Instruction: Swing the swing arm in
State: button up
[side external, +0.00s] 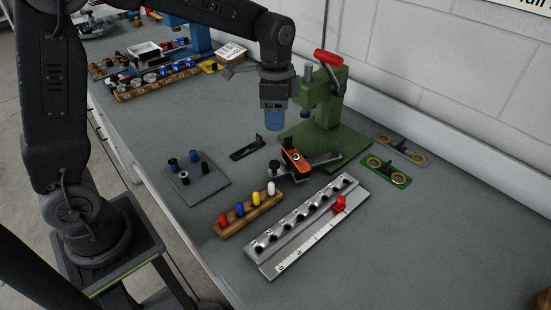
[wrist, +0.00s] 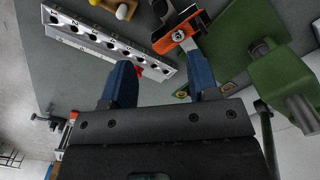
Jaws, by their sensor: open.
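The swing arm (side external: 325,158) looks like a low grey bar at the front edge of the green welder base (side external: 350,150). A dark knob (side external: 274,167) stands at its left end. An orange piece with a black upright tab (side external: 297,160) sits on or against the bar; it also shows in the wrist view (wrist: 181,33). I cannot tell where the pivot is. My gripper (side external: 273,123) points down, above and left of the orange piece and left of the welder head. In the wrist view its blue fingers (wrist: 162,82) are apart with nothing held between them.
The green welder column (side external: 325,105) with a red lever (side external: 328,57) stands close right of my gripper. Green and grey plates (side external: 398,180) lie at right.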

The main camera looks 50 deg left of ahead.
aim_at(276, 162)
notch_tip(276, 162, down, 14)
jog(key=shift+r, duration=0.2)
dwell(0.4)
grip_shut()
dwell(0.3)
